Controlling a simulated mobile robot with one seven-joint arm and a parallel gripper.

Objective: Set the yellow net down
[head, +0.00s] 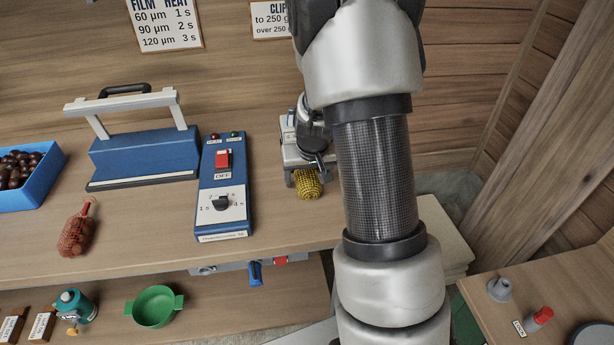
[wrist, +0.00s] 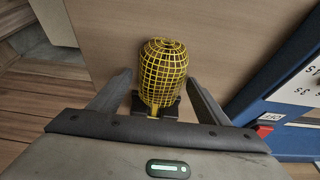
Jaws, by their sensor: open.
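The yellow net (head: 307,183) is a small plump mesh bag near the front of the workbench, at the front of a pale grey device (head: 292,150). In the wrist view the yellow net (wrist: 163,72) lies between my two fingers, its neck end toward my palm, over a dark bracket (wrist: 168,108). My gripper (wrist: 158,88) is open, with gaps between the net and both fingers. In the head view my gripper (head: 313,138) is just behind the net, partly hidden by my arm. Whether the net rests fully on the bench or partly on the device, I cannot tell.
A blue control box (head: 222,190) with a red switch stands left of the net. Further left are a blue sealer (head: 145,155), a red net of chestnuts (head: 76,232) and a blue crate (head: 50,183). A green bowl (head: 154,306) is on the lower shelf.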

